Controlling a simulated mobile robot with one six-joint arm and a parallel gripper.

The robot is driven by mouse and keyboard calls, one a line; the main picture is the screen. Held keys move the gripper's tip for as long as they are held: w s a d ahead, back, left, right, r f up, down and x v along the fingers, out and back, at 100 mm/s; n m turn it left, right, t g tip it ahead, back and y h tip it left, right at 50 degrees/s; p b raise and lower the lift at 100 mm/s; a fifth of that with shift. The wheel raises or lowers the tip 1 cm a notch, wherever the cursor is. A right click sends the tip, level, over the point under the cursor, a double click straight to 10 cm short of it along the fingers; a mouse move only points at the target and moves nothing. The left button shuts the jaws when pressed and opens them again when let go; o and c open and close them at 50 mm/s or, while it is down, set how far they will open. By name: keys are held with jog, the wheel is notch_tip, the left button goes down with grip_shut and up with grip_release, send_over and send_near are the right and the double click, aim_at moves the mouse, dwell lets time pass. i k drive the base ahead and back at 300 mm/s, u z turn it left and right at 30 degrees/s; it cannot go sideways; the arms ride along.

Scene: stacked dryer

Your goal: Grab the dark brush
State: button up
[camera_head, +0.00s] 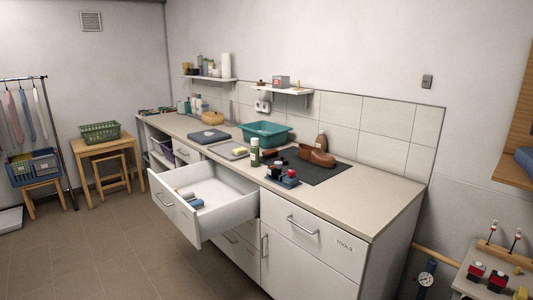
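I cannot make out the dark brush with certainty. My gripper is not in view.
The open drawer juts out over the floor from the counter (380,200). A teal basin (266,134) is behind. The floor (100,250) at left is clear.

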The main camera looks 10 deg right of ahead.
aim_at(268, 154)
jog(key=u, duration=0.15)
jog(key=i, duration=0.85)
jog(key=u, duration=0.35)
